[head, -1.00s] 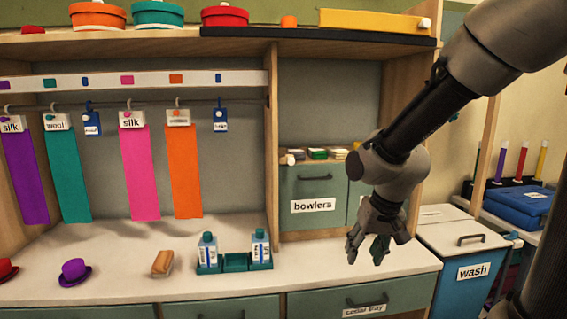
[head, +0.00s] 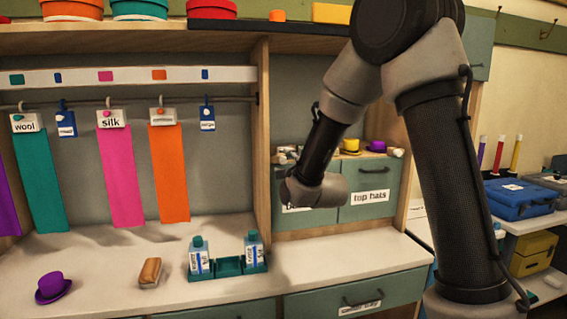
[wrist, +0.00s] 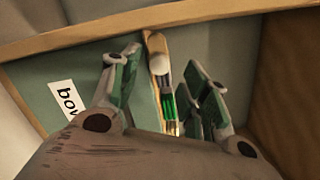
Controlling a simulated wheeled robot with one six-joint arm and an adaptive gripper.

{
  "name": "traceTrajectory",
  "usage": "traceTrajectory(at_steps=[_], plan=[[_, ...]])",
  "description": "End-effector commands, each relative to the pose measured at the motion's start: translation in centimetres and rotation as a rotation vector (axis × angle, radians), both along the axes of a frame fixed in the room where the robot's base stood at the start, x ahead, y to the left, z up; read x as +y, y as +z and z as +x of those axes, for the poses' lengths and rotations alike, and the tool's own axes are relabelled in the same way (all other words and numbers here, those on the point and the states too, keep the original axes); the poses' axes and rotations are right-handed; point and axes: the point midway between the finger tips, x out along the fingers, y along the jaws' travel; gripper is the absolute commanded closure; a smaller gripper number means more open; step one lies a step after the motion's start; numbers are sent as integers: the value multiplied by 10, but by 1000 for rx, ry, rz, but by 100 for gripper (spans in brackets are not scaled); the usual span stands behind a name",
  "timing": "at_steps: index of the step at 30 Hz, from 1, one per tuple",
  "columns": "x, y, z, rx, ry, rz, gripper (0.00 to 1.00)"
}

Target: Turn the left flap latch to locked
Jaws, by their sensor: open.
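The left flap (head: 308,223) is green and sits under the shelf, partly hidden behind my arm. In the head view the fingers are hidden behind my wrist.
The wooden divider (head: 262,150) is close left of my wrist. Bottles in a green tray (head: 229,265) stand on the counter below.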

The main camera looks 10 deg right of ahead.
Motion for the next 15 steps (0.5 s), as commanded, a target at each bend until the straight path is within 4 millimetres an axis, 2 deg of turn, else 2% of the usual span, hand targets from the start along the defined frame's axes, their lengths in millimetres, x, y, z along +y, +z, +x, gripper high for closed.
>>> traceTrajectory(at_steps=[3, 6, 15], plan=[[2, -1, 20, 0, -1, -1, 54], [4, 0, 32, 1, -2, -1, 54], [5, -1, 40, 2, -1, -2, 54]])
